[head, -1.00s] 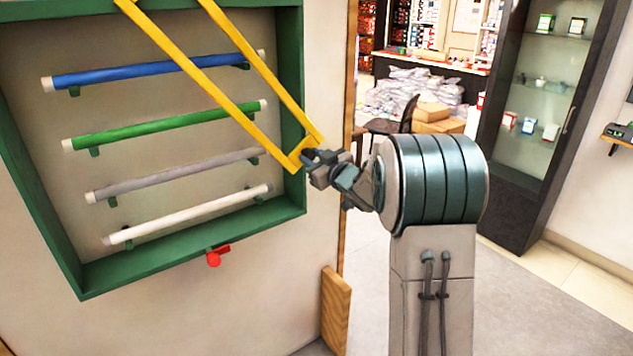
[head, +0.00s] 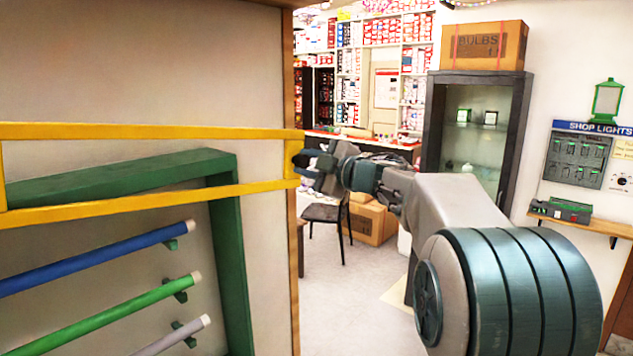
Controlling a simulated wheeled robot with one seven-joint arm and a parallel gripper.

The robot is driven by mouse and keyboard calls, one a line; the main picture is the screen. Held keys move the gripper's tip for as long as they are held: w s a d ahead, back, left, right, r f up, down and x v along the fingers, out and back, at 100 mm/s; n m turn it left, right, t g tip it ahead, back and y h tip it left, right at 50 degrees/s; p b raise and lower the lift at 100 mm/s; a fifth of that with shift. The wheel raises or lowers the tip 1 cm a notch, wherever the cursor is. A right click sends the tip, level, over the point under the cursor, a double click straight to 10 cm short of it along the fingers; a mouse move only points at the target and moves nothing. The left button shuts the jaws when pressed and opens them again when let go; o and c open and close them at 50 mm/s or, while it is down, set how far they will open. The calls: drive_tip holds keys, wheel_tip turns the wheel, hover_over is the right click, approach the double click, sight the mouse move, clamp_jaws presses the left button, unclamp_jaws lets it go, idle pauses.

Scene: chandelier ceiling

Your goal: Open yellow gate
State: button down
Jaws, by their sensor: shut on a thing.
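The yellow gate (head: 150,131) is a long flat frame of two yellow bars. It lies almost level across the left of the head view, in front of the upper part of the green wall frame (head: 228,255). Its left part shows an upright yellow end bar, and its right end reaches the wall's edge. My gripper (head: 305,166) is shut on the gate's right end bar. The fingertips are small in the picture and partly overlap the yellow end.
Blue, green and grey tubes sit on pegs inside the green frame. A wooden wall edge (head: 290,80) stands behind the gate's end. Beyond it are a black chair (head: 325,213), cardboard boxes (head: 372,220) and a dark glass cabinet (head: 475,125). Grey floor between them is clear.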

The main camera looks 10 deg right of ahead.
sight(295, 146)
drive_tip(key=shift+a+r+n+p, duration=0.15)
drive_tip(key=shift+r+n, duration=0.1)
drive_tip(key=shift+r, duration=0.55)
drive_tip(key=shift+a+r+n+p, duration=0.15)
drive_tip(key=shift+r+n, duration=0.1)
drive_tip(key=shift+r, duration=0.55)
drive_tip(key=shift+d, duration=0.15)
drive_tip(key=c, duration=1.1)
unclamp_jaws()
drive_tip(key=shift+c, duration=0.2)
drive_tip(key=shift+o, duration=0.2)
drive_tip(key=shift+d, duration=0.15)
drive_tip(key=shift+s+d+f, duration=0.1)
drive_tip(key=shift+s+d, duration=0.1)
drive_tip(key=shift+s, duration=0.05)
drive_tip(key=b+v, duration=0.4)
drive_tip(key=v, duration=0.9)
drive_tip(key=shift+a, duration=0.1)
